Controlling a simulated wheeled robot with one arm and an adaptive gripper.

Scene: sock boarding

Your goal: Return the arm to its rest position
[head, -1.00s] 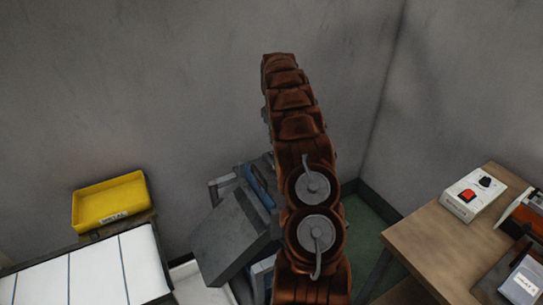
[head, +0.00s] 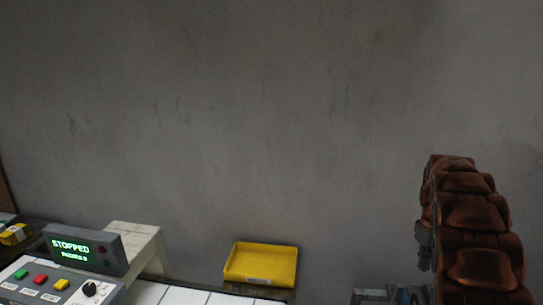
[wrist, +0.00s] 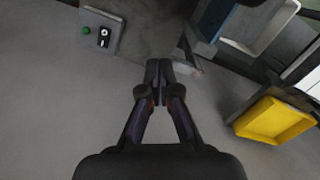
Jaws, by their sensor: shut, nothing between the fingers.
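My gripper (wrist: 158,72) shows in the wrist view with its dark fingers together and nothing between them. My copper-brown arm (head: 472,225) stands raised at the right edge of the head view. The gripper itself is not visible in the head view.
A yellow tray (head: 261,264) stands by the wall, and also shows at the right of the wrist view (wrist: 273,121). A display reading STOPPED (head: 84,249) and a button panel (head: 55,287) are at the lower left. A grey box with a green button (wrist: 101,32) is at the upper left of the wrist view.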

